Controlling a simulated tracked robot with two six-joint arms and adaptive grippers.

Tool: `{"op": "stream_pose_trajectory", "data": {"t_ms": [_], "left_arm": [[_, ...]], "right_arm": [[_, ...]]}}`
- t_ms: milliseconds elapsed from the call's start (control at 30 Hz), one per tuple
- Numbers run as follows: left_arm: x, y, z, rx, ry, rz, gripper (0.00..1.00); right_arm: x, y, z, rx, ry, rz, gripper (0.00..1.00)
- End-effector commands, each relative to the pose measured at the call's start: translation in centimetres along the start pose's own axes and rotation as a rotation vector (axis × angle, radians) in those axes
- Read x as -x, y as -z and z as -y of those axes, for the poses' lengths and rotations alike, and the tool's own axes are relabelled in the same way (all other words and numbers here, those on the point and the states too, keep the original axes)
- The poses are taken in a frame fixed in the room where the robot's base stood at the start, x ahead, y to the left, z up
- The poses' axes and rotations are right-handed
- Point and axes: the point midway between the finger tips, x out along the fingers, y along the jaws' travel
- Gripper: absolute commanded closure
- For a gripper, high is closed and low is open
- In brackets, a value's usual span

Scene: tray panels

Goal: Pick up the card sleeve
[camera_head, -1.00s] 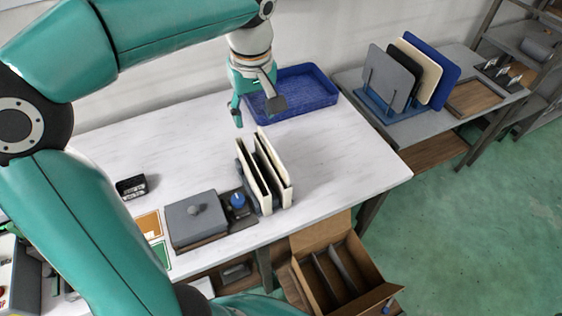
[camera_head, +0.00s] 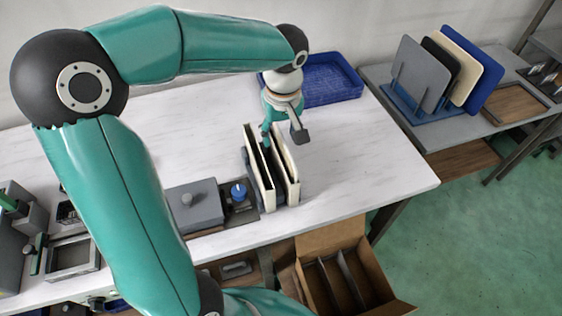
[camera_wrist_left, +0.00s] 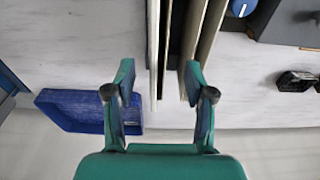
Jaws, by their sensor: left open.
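Two cream, dark-edged upright sleeves stand side by side on the white table in the head view, a left one (camera_head: 257,170) and a right one (camera_head: 287,172). I cannot tell which of them is the card sleeve. Their cream edges also show at the top of the left wrist view (camera_wrist_left: 152,50). My left gripper (camera_head: 283,134) is open and hangs at the far end of the sleeves. In the left wrist view its fingers (camera_wrist_left: 158,80) are spread, with panel ends in line with the gap between them. No grip on a sleeve shows. My right gripper is out of view.
A blue tray (camera_head: 335,84) lies behind the gripper. A grey lidded box (camera_head: 193,208) and blue knob (camera_head: 238,190) sit left of the sleeves. An open cardboard box (camera_head: 335,240) stands below the front edge. Table right of the sleeves is clear.

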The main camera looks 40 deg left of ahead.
Motion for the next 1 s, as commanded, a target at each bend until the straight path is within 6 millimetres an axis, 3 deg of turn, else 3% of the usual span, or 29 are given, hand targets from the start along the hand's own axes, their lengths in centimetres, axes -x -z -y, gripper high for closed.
{"op": "stream_pose_trajectory", "data": {"t_ms": [100,367,700,967,1000], "left_arm": [[-1.7,0.0,0.1,0.002,0.002,0.001,0.46],[-3.2,0.0,-0.1,0.000,0.001,0.000,0.46],[-7.5,0.0,-0.3,0.001,0.001,0.000,0.46],[-7.7,0.0,-0.4,0.001,-0.002,-0.001,0.46],[-7.7,0.0,-0.4,0.001,-0.002,-0.001,0.53]], "right_arm": [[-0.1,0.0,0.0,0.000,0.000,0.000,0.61],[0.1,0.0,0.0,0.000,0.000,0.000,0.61],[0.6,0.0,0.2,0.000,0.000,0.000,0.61],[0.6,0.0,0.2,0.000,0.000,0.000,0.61],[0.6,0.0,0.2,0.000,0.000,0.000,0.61]]}}
